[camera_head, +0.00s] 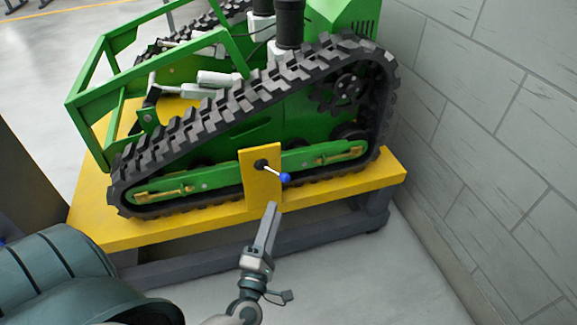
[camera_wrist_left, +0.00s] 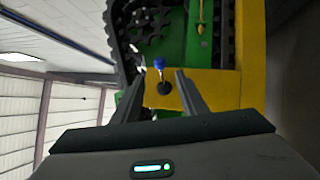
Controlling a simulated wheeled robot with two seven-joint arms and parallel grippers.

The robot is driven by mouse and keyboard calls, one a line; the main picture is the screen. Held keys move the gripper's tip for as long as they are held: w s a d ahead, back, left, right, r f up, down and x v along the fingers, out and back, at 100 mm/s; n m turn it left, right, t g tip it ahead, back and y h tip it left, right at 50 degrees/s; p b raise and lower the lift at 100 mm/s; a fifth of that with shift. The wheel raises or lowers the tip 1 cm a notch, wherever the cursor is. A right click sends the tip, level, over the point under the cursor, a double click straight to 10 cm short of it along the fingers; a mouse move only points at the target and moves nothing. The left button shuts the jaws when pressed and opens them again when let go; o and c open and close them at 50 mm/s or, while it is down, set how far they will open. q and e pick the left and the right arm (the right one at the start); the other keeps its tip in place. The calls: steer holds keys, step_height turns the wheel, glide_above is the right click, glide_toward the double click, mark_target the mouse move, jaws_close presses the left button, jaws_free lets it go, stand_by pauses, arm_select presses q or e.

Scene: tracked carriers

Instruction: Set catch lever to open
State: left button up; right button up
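The catch lever (camera_head: 273,171) sits on an upright yellow plate (camera_head: 261,188) at the front of the yellow stand. It has a black pivot, a short light rod and a blue ball knob, and it points right and slightly down in the head view. My left gripper (camera_head: 272,206) is just below and in front of the plate, seen edge-on. In the left wrist view the gripper (camera_wrist_left: 160,74) is open, its fingers spread either side of the lever, with the blue knob (camera_wrist_left: 159,63) in line with the gap. No contact with the lever is visible. My right gripper is out of view.
A green tracked carrier (camera_head: 230,130) with black tracks rests on the yellow stand (camera_head: 345,187), directly behind the lever plate. A grey block wall (camera_head: 490,130) rises on the right. The floor (camera_head: 400,270) in front of the stand is clear.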

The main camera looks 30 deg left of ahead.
mark_target(275, 172)
arm_select(q)
steer(key=x, duration=1.6)
steer(key=shift+w, duration=0.15)
jaws_close()
